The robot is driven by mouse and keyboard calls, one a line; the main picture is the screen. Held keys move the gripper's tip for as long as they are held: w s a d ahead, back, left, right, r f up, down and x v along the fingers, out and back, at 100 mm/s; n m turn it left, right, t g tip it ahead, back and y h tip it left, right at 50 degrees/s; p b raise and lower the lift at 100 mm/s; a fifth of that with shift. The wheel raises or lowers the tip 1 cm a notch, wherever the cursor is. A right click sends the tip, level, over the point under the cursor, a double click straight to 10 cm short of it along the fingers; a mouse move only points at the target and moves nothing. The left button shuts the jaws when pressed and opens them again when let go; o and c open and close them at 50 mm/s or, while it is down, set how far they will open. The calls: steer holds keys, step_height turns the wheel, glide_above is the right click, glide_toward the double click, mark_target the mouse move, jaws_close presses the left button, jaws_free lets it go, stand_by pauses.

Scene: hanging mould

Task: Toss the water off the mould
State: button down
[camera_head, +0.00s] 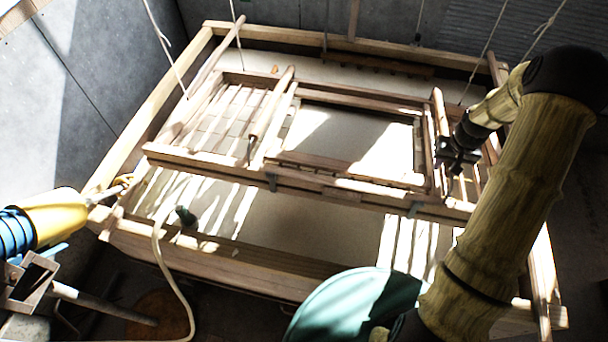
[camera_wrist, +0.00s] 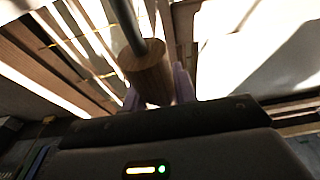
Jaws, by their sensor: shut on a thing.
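The mould (camera_head: 340,182) is a wooden frame lying inside a larger wooden vat, with a pale sheet or liquid surface inside it. My gripper (camera_head: 458,158) is at the right end of the mould, beside its right-hand rails. In the wrist view my gripper (camera_wrist: 157,92) has purple fingers closed on a round wooden handle (camera_wrist: 146,68) with a grey rod coming out of its top. How the handle joins the mould cannot be told. Bright sun stripes cross the pale surface, so water on it cannot be made out. My arm covers part of the vat's right side.
The wooden vat rim (camera_head: 150,117) surrounds the mould. Ropes (camera_head: 162,45) hang from above at several places. A pale hose (camera_head: 160,250) drops over the front rim. Grey walls close in behind.

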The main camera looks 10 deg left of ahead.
steer(key=shift+s+f+t+b, duration=0.35)
steer(key=shift+f+b, duration=0.35)
steer(key=shift+b, duration=0.35)
steer(key=shift+s+f+t+b, duration=0.25)
steer(key=shift+f+t+b, duration=0.2)
steer(key=shift+f+b, duration=0.4)
steer(key=shift+r, duration=0.25)
steer(key=c, duration=1)
jaws_free()
steer(key=shift+c, duration=0.2)
steer(key=b+v, duration=0.3)
steer(key=v, duration=1.4)
steer(key=shift+r, duration=0.2)
